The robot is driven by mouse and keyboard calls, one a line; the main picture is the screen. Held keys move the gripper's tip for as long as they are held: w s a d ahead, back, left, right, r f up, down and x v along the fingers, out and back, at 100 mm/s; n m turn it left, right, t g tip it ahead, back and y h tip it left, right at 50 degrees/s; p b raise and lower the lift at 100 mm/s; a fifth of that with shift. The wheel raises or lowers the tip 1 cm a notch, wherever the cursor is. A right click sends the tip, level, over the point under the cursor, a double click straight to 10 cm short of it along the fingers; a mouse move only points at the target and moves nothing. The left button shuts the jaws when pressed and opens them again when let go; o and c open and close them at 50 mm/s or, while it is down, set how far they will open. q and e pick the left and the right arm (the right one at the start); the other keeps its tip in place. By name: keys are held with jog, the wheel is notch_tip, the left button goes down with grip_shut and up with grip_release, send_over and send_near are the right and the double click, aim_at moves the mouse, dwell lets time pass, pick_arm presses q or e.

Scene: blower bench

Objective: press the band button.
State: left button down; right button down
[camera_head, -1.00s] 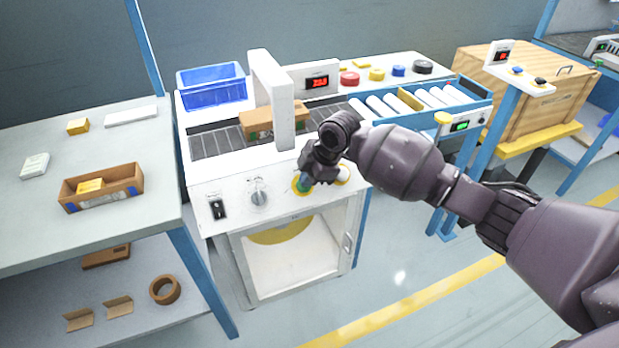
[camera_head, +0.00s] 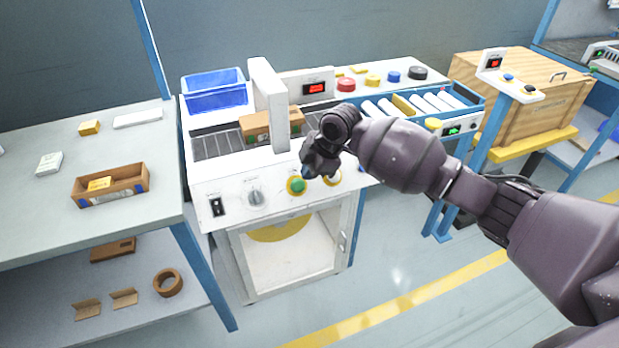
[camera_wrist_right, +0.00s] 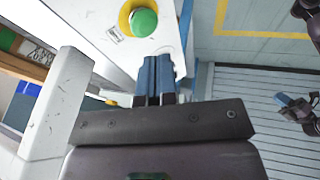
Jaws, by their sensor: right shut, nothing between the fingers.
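A green round button in a yellow ring (camera_head: 296,185) sits on the white front panel of the machine (camera_head: 230,190); its label is too small to read. It also shows at the top of the right wrist view (camera_wrist_right: 143,21). A dark gripper with blue tips (camera_wrist_right: 292,103), apparently my left, shows there at the right edge.
A black switch (camera_head: 217,207) and a knob (camera_head: 255,196) are left of the button. A white arch (camera_head: 268,100) stands over the belt, beside a cardboard box (camera_head: 255,126). A blue bin (camera_head: 214,92) and a roller table (camera_head: 462,112) are near. A grey bench (camera_head: 60,215) is at left.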

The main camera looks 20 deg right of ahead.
jog(key=p+v, duration=0.1)
jog(key=v, duration=0.6)
jog(key=shift+w, duration=0.1)
dwell(0.5)
jog(key=w+a+r+m+t+y, duration=0.2)
jog(key=w+a+r+m+t, duration=0.25)
jog(key=t, duration=0.25)
jog(key=s+d+f+m+h, duration=0.2)
jog(key=s+f, duration=0.6)
jog(key=s, duration=0.5)
jog(key=s+d+f+m+h+p, duration=0.1)
jog(key=s+d+f+m, duration=0.3)
jog(key=s, duration=0.9)
jog(key=s+d+f+m+h, duration=0.2)
jog(key=s+f+m, duration=0.4)
jog(key=s+f, duration=0.6)
jog(key=shift+s+d+t+h, duration=0.3)
jog(key=shift+s+d+t, duration=0.1)
jog(key=shift+s+d, duration=0.3)
